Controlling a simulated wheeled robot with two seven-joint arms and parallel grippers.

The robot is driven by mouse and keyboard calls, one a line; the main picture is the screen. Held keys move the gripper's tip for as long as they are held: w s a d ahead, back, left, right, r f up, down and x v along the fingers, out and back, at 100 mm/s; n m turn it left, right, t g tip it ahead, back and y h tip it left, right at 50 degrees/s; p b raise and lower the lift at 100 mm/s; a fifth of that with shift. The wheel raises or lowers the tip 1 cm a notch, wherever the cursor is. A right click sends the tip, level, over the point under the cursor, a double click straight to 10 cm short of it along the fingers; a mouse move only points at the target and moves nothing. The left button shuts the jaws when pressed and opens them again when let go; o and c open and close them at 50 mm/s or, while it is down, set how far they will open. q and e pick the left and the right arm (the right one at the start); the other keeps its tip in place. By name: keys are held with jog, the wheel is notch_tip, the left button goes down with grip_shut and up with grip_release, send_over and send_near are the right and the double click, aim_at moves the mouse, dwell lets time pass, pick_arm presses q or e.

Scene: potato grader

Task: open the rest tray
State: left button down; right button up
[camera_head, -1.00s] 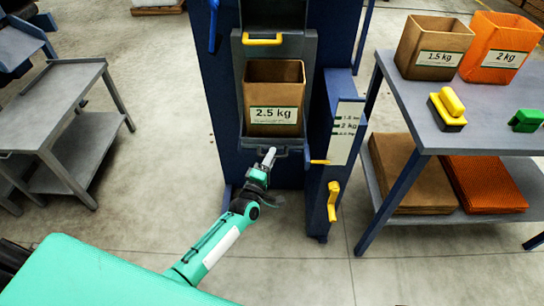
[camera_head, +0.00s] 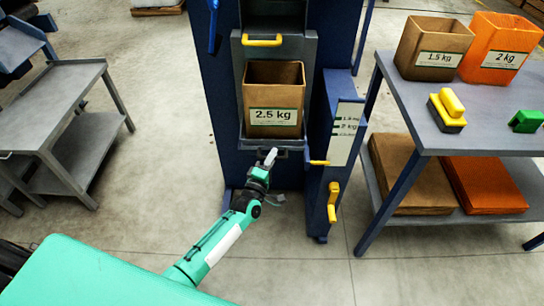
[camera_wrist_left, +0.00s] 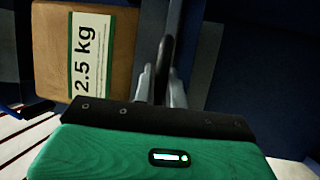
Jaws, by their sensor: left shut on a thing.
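The rest tray (camera_head: 243,143) is a grey tray low in the front of the blue machine, with a brown bag (camera_head: 273,97) labelled 2.5 kg standing upright on it. The bag also shows in the left wrist view (camera_wrist_left: 120,50), turned on its side. A dark handle (camera_head: 290,151) runs along the tray's front. My right gripper is out of view.
A yellow handle (camera_head: 262,40) sits above the bag. A yellow lever (camera_head: 333,200) and a scale plate (camera_head: 346,133) are right of the tray. A table (camera_head: 475,137) with bags and stamps stands at right, a grey cart (camera_head: 50,95) at left. Floor before the machine is clear.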

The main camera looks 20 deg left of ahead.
pick_arm(q)
jog(key=s+d+p, duration=0.2)
jog(key=s, duration=0.7)
jog(key=s+d+p, duration=0.3)
jog(key=s, duration=0.7)
jog(key=shift+d, duration=0.25)
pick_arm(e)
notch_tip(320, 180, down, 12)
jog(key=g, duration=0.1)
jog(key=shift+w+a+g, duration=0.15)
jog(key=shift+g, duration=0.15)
pick_arm(q)
jog(key=shift+s, duration=0.1)
jog(key=c, duration=1.5)
grip_release()
jog(key=shift+o, duration=0.2)
jog(key=v, duration=1.3)
jog(key=shift+s+b, duration=0.35)
jog(key=shift+s, duration=0.05)
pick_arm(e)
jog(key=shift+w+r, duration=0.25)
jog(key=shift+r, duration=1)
